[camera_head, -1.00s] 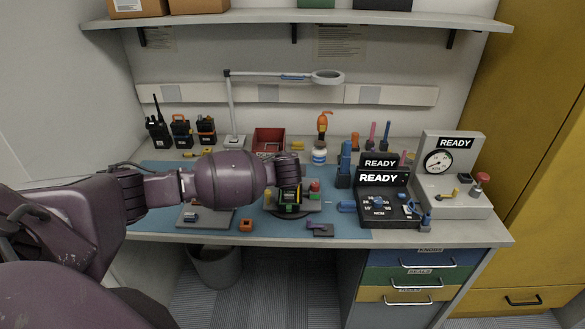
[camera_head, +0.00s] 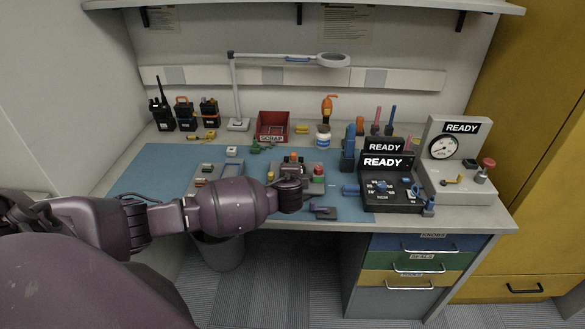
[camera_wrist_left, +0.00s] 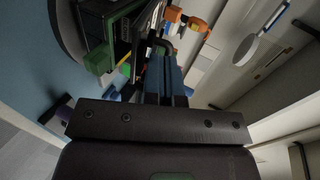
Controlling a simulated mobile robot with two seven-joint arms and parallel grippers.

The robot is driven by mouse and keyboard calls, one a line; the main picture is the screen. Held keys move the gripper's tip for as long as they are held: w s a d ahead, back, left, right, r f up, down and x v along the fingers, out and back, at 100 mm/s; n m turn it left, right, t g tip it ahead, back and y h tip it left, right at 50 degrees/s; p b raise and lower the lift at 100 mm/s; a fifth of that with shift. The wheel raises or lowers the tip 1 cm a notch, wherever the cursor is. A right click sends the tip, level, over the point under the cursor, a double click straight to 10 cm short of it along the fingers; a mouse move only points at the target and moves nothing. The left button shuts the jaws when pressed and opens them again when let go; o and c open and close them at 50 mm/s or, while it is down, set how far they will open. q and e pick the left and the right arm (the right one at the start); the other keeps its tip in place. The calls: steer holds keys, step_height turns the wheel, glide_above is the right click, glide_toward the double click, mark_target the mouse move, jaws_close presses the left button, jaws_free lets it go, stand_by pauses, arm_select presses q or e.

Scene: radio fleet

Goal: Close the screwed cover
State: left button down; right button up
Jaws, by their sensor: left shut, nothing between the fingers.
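My left gripper (camera_head: 294,194) is over the front middle of the blue mat, shut, with its fingertips largely hidden. The work fixture (camera_head: 318,170) is just behind and beside it, with a red knob, and my gripper covers its front. In the left wrist view, a dark device with green corner pieces (camera_wrist_left: 98,58) is at upper left, beside the gripper and seemingly apart from it. I cannot make out the screwed cover or its screws. My right gripper is not in view.
Two black READY units (camera_head: 388,180) and a gauge stand (camera_head: 457,160) are at right. A red scrap bin (camera_head: 271,127) and radios (camera_head: 184,114) stand at the back. A grey tray (camera_head: 205,171) lies left of the fixture. A lamp arm (camera_head: 290,57) spans above.

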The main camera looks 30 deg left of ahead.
arm_select(q)
steer(key=shift+s+f, duration=0.15)
steer(key=shift+f, duration=0.4)
steer(key=shift+d+f, duration=0.1)
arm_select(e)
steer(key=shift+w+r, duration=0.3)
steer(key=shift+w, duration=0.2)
